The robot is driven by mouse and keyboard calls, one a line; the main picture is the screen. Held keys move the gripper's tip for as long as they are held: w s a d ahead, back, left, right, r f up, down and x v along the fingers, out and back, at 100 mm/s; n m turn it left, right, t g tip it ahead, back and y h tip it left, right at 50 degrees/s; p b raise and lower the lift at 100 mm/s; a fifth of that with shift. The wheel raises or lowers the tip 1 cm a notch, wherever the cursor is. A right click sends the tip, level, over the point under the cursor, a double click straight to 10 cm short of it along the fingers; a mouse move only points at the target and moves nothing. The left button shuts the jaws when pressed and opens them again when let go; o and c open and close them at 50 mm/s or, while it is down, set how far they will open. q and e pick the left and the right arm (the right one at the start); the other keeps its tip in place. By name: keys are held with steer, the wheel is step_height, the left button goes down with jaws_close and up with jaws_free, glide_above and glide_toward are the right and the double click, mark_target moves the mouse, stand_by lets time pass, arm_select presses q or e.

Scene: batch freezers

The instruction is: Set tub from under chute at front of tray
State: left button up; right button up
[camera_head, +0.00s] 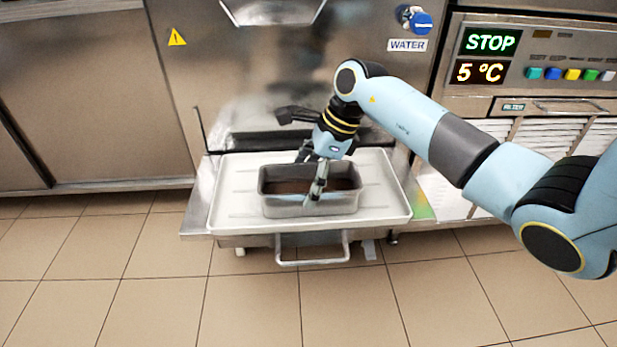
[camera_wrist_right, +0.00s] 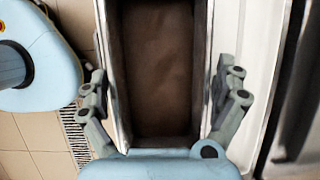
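A grey rectangular metal tub (camera_head: 283,207) sits level on the pale tray (camera_head: 386,205), nearer its front rim, with its long side along that rim. Its inside looks brown; I cannot tell whether that is contents or bare floor. My right gripper (camera_head: 309,177) reaches down over the tub, one finger in front of its front wall and one at its back. In the right wrist view the tub (camera_wrist_right: 160,70) lies between the two fingers, close to both long walls; contact is unclear. A dark spout-like part (camera_head: 297,115) juts from the machine behind. My left gripper is out of view.
The steel freezer front (camera_head: 260,70) rises behind the tray. A handle (camera_head: 313,260) hangs below the tray's front. A control panel (camera_head: 530,60) reading STOP and 5 °C is at right. The tray is bare on both sides of the tub; tiled floor (camera_head: 150,280) is open in front.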

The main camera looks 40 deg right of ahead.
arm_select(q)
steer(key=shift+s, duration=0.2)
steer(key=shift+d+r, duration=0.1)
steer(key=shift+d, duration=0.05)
arm_select(e)
steer(key=shift+r, duration=0.1)
steer(key=shift+d+r, duration=0.1)
steer(key=shift+r, duration=0.2)
arm_select(q)
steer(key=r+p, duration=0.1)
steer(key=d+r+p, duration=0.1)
steer(key=p, duration=0.1)
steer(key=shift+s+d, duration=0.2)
arm_select(e)
steer(key=v, duration=1.1)
steer(key=shift+r, duration=0.25)
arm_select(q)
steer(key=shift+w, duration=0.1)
